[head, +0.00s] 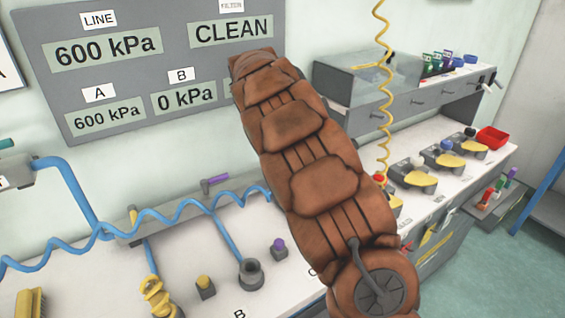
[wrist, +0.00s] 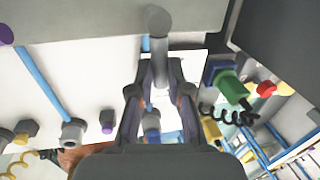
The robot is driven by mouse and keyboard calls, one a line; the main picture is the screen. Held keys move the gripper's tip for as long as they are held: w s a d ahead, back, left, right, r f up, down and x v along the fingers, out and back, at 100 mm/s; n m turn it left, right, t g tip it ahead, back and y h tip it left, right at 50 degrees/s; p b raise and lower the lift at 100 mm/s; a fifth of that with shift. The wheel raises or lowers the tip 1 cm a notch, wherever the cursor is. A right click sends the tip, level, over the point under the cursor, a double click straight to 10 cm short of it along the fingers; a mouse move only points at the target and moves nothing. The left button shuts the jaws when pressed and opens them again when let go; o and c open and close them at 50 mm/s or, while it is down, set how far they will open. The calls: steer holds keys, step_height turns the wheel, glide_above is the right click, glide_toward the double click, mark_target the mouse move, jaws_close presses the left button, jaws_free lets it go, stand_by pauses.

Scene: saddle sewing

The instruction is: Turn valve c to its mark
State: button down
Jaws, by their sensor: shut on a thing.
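Valve c's grey handle (wrist: 158,45) stands out from the grey rail at the top of the wrist view, its rounded end uppermost. My gripper (wrist: 160,72) reaches up from below, with one finger on each side of the handle, shut on its lower part. Valve c's mark cannot be made out. In the head view my brown-covered arm hides valve c and my gripper. Left of the arm, valve b's purple lever (head: 214,183) lies nearly along the rail, and valve a's yellow lever (head: 133,215) points upward.
The grey panel (head: 140,85) reads LINE 600 kPa, A 600 kPa, B 0 kPa and CLEAN; my arm covers part of it. A coiled blue hose (head: 165,215) crosses the rail. A yellow coiled hose (head: 383,90) hangs right of my arm. Green and red fittings (wrist: 230,85) stand right of my gripper.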

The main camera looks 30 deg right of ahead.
steer(key=shift+a+m, duration=0.2)
steer(key=shift+m, duration=0.3)
steer(key=c, duration=1.1)
jaws_free()
